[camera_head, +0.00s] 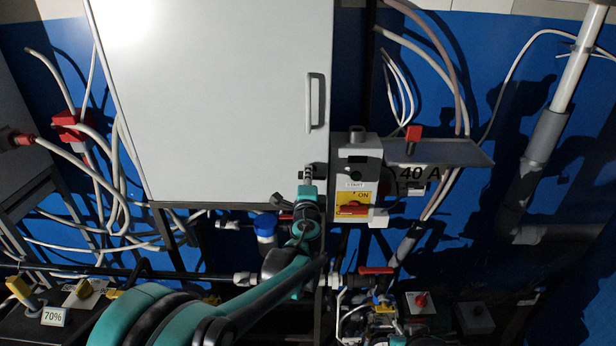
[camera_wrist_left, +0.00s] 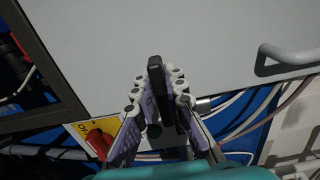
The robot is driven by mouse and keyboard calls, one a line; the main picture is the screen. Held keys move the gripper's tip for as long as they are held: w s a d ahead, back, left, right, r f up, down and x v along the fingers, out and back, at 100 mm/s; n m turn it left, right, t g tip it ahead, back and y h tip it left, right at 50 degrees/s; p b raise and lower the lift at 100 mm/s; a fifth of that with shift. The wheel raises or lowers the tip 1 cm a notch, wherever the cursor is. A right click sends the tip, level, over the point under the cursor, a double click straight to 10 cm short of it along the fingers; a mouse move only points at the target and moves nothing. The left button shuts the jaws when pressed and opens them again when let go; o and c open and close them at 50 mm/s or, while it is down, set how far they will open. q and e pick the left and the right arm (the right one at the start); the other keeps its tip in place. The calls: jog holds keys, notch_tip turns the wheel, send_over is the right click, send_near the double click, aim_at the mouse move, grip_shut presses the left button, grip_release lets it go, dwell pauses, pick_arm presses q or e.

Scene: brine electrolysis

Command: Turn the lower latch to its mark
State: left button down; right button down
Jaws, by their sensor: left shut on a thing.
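My left gripper (camera_head: 307,174) is at the lower right corner of the pale grey cabinet door (camera_head: 215,100). In the left wrist view, its fingers (camera_wrist_left: 158,90) are closed on both sides of a narrow dark latch (camera_wrist_left: 156,72), which stands out in front of the door (camera_wrist_left: 215,40). In the head view the gripper and wrist cover most of the latch. Its mark cannot be made out in either view. My right gripper cannot be made out.
A door handle (camera_head: 315,102) is above my left gripper. Just right is a grey START box (camera_head: 354,165) with a red-and-yellow ON switch (camera_head: 352,209). A shelf (camera_head: 440,151) marked 40 A juts out farther right. Pipes and a red-handled valve (camera_head: 376,270) lie below; cables hang left.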

pick_arm(q)
jog(key=shift+n, duration=0.3)
jog(key=c, duration=1.6)
grip_release()
jog(key=shift+o, duration=0.2)
jog(key=s, duration=1.2)
